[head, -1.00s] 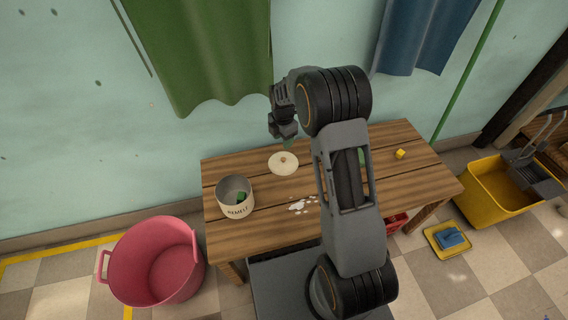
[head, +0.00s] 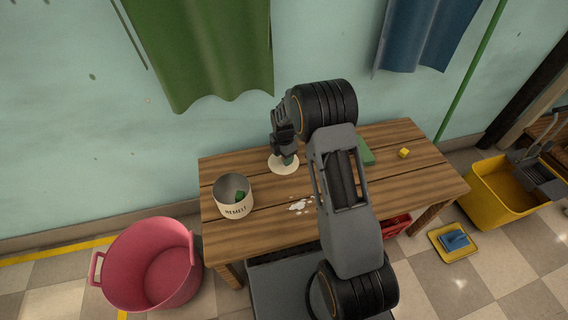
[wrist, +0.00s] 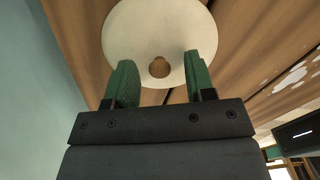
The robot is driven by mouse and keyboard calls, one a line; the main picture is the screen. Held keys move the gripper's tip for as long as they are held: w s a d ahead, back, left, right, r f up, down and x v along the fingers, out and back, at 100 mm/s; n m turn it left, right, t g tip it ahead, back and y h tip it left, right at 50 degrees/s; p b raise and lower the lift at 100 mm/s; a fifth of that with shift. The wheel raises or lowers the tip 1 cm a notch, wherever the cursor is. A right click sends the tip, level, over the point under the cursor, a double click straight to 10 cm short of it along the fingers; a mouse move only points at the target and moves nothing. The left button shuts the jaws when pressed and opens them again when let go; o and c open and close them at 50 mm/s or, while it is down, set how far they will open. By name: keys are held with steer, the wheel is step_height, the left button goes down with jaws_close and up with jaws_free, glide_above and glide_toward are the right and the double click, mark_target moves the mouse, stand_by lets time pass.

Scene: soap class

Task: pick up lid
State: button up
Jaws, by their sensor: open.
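The lid (head: 278,167) is a round cream disc lying flat on the wooden table. I cannot tell whether the fingers touch the lid.
A cream pot (head: 234,206) with lettering and something green inside stands at the table's left. White flakes (head: 298,204) lie mid-table. A green block (head: 366,154) and a yellow cube (head: 404,152) are to the right. A pink tub (head: 150,262) stands on the floor.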

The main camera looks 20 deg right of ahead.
steer(key=shift+c, duration=0.4)
jaws_close()
